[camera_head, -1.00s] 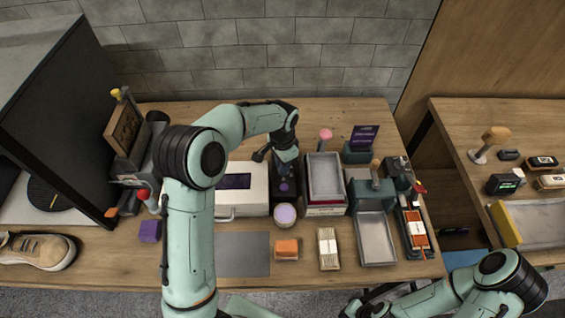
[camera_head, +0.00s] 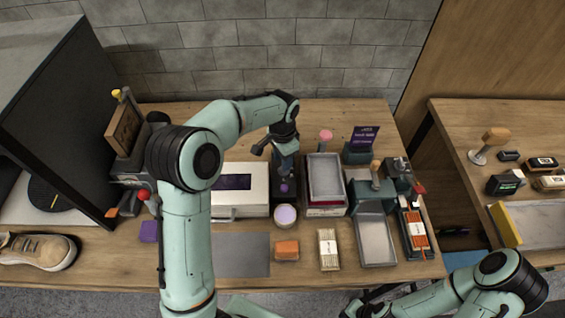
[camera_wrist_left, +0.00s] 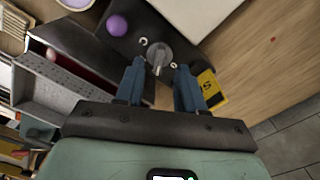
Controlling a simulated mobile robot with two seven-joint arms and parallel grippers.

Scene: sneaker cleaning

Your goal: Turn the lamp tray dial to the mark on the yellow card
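The black lamp tray (camera_head: 286,202) stands in the middle of the table, largely under my left gripper (camera_head: 285,165) in the head view. In the left wrist view, the grey dial (camera_wrist_left: 159,56) sits on the dark tray between small pale marks. The yellow card (camera_wrist_left: 211,91) with a black letter, apparently an S, lies beside the tray, right of my fingers. My left gripper (camera_wrist_left: 160,70) is open, with its two blue fingers apart and the dial at the gap between their tips. My right gripper (camera_head: 362,308) is at the bottom edge, its fingers unclear.
A purple ball (camera_wrist_left: 117,25) is on the tray near the dial. A white case (camera_head: 240,196) stands left of the tray, and a grey metal tray (camera_head: 326,178) stands right. Bare wood shows beyond the yellow card.

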